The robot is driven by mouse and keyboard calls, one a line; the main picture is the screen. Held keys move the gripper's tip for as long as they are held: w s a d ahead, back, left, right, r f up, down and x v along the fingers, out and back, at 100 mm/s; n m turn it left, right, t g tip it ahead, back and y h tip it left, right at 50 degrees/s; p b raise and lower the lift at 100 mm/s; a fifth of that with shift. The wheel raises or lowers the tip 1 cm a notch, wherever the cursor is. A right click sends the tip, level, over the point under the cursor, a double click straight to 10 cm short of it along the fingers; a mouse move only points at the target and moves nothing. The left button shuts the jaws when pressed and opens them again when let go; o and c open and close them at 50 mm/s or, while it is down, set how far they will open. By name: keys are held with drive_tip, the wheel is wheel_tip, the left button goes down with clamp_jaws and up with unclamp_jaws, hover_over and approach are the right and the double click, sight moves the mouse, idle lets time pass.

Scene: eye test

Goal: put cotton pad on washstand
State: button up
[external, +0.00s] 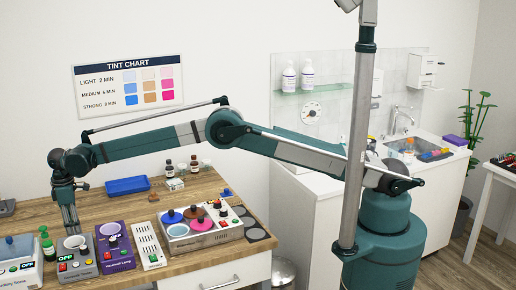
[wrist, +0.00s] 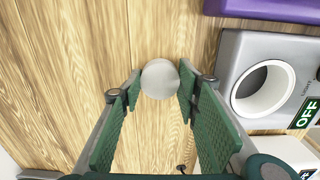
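A pale round thing, likely the cotton pad (wrist: 160,79), lies between my fingertips in the wrist view. My gripper (wrist: 160,84) has one green finger on each side of it, with hardly any gap. I cannot tell whether the fingers press on it. In the external view my gripper (external: 71,228) points down low over the wooden table, behind the grey device; the pad is not discernible there. The likely washstand (external: 440,188) is the white sink unit at the right, with a tap and a basin.
The grey device (wrist: 254,75) with a round white cup stands right beside my gripper; a purple device (external: 116,258) is beyond it. A blue tray (external: 128,185), small bottles and a multi-pot warmer (external: 200,228) are on the table (external: 105,203). A colourful organiser (external: 434,155) occupies part of the sink unit.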

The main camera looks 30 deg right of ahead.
drive_tip(key=shift+f, duration=0.15)
drive_tip(key=o, duration=0.6)
wheel_tip(320, 180, up, 12)
drive_tip(key=shift+r, duration=0.2)
idle(0.7)
idle(0.5)
idle(0.4)
